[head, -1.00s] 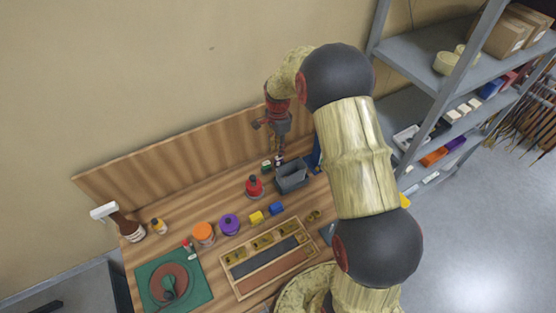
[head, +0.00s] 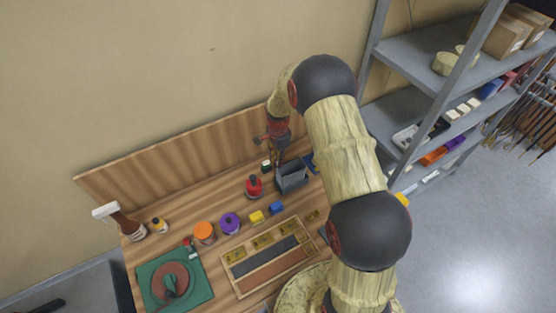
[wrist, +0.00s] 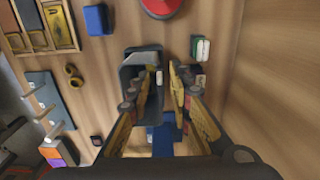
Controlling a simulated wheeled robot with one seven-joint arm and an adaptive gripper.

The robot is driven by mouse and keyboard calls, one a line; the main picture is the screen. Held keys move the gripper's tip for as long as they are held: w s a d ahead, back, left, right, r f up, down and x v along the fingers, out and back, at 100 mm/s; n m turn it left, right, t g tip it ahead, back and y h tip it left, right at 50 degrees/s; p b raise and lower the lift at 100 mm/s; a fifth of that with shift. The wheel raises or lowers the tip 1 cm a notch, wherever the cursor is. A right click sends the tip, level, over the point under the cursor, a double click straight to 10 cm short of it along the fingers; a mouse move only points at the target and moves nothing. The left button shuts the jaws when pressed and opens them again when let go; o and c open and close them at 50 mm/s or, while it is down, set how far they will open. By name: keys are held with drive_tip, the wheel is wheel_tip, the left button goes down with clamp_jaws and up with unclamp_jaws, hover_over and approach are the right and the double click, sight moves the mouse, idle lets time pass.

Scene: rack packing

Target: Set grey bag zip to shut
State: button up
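The grey bag (head: 292,178) stands on the wooden bench, right of the red bottle, and its top looks open. In the wrist view the grey bag (wrist: 130,76) lies under and left of my fingertips. My gripper (head: 277,160) points down at the bag's back left edge. In the wrist view my gripper (wrist: 166,75) has its fingers apart, with the left one over the bag and the right one near its right edge. A small pale tab (wrist: 159,77) shows between the fingertips; I cannot tell whether either finger touches it.
A red bottle (head: 253,187) and a small green-and-white item (wrist: 200,48) stand close by. A blue item (wrist: 163,138) lies beside the bag. A wooden back panel (head: 180,155) rises behind.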

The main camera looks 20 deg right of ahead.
clamp_jaws()
idle(0.7)
